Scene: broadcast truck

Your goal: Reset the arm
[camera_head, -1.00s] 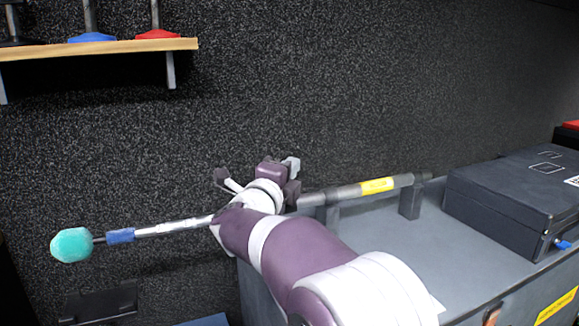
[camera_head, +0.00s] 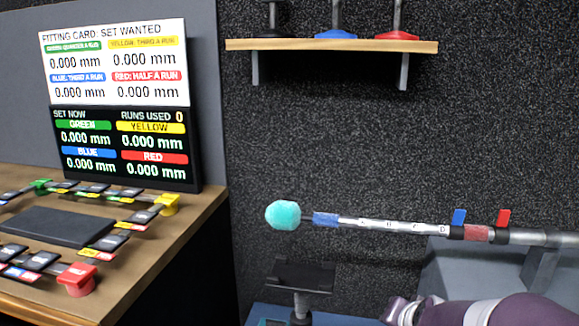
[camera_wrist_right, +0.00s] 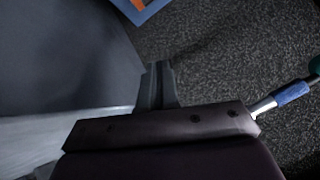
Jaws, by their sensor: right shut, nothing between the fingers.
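My right arm (camera_head: 490,312) comes in at the lower right of the head view, below the pole. Its gripper is cut off or hard to make out there. In the right wrist view my right gripper (camera_wrist_right: 158,88) shows as dark fingers close together, shut and empty, beyond the dark gripper body. My left gripper is in no view.
A telescopic pole (camera_head: 385,226) with teal foam tip (camera_head: 283,215), blue lever (camera_head: 458,217) and red lever (camera_head: 503,218) spans above my arm. A wooden table (camera_head: 140,250) with a screen (camera_head: 125,150) stands left. A shelf (camera_head: 330,45) is above.

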